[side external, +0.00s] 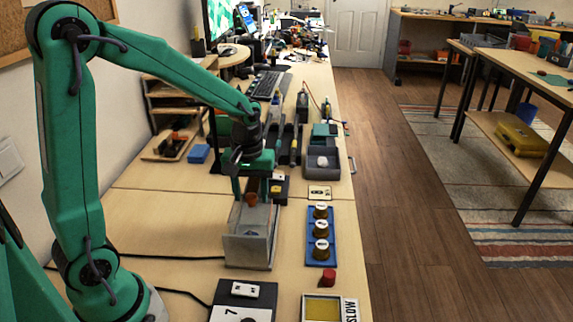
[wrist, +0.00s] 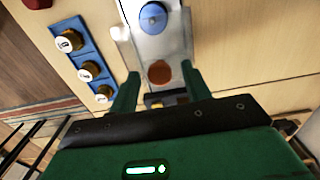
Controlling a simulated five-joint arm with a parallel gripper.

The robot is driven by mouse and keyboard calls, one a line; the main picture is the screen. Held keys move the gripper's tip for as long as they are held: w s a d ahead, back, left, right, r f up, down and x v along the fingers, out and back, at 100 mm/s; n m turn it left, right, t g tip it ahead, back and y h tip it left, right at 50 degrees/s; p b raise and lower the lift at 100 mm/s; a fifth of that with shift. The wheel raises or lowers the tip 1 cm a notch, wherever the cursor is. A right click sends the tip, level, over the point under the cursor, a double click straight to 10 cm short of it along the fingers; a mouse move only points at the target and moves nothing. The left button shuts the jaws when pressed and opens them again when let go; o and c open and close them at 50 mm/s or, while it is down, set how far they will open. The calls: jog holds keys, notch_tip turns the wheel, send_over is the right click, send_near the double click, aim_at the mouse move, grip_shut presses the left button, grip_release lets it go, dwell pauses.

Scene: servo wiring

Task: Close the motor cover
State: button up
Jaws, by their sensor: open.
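A grey box-like housing (side external: 249,240) with pale, partly see-through walls stands on the bench; I take it to be the motor unit. In the side view the knob (side external: 251,199) sits at the housing's far end. My gripper (side external: 259,192) is above that end, pointing down. Its fingers (wrist: 159,85) are spread on either side of the knob, with no clear contact. I cannot tell how far the cover is open.
A blue strip with brass, white-topped knobs (side external: 320,232) lies right of the housing. A red knob (side external: 327,278) and a yellow-panelled tray (side external: 322,308) are in front of it. Bare bench lies to the left.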

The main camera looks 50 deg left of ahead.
aim_at(249, 217)
grip_shut()
jog(key=shift+s+d+r, duration=0.1)
jog(key=shift+s+d, duration=1.35)
jog(key=shift+d, duration=0.05)
grip_release()
notch_tip(249, 217, up, 8)
